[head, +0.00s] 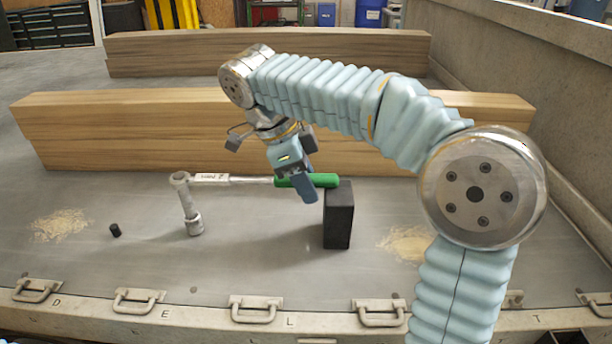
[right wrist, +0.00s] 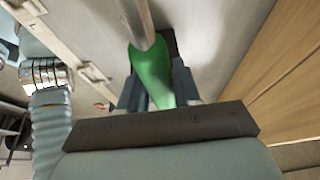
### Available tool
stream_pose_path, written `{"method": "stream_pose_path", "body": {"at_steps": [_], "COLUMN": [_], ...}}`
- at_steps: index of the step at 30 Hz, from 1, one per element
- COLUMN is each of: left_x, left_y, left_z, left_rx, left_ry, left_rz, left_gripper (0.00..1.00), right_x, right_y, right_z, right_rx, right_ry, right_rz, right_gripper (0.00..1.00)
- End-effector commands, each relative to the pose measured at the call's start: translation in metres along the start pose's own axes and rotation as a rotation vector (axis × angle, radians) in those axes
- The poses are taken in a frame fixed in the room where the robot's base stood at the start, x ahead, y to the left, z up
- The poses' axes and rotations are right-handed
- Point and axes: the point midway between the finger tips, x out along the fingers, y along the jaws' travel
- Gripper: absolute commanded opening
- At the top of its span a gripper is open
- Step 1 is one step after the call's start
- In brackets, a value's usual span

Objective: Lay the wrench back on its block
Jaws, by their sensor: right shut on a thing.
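The wrench has a green handle (head: 327,181) and a silver shaft (head: 240,181). It lies roughly level across the head view, with a socket extension (head: 188,207) pointing down from its left end to the trailer floor. My right gripper (head: 303,186) is shut on the green handle near its right part; the handle (right wrist: 152,72) also shows between the fingers in the right wrist view. The black block (head: 338,222) stands upright below the handle's right end. I cannot tell whether handle and block touch. My left gripper is not in view.
A long wooden beam (head: 120,128) lies behind the wrench, with another beam (head: 270,52) farther back. A small black cylinder (head: 115,230) lies at left by a sawdust patch (head: 60,225). Metal handles (head: 253,309) line the front edge.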

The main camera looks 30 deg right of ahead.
Motion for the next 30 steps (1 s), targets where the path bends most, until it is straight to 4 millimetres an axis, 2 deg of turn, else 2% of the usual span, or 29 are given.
{"method": "stream_pose_path", "body": {"at_steps": [28, 29, 30], "left_x": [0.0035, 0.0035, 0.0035], "left_y": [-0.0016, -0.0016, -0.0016], "left_z": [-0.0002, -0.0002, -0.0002], "left_rx": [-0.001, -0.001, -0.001], "left_ry": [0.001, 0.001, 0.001], "left_rz": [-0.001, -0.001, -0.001], "left_gripper": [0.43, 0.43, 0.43], "right_x": [0.0024, 0.0024, 0.0024], "right_y": [0.0045, 0.0045, 0.0045], "right_z": [-0.0018, -0.0018, -0.0019], "right_rx": [0.0, 0.0, 0.0], "right_ry": [-0.003, -0.003, -0.003], "right_rz": [-0.002, -0.002, -0.002], "right_gripper": [0.0, 0.34, 0.4]}}
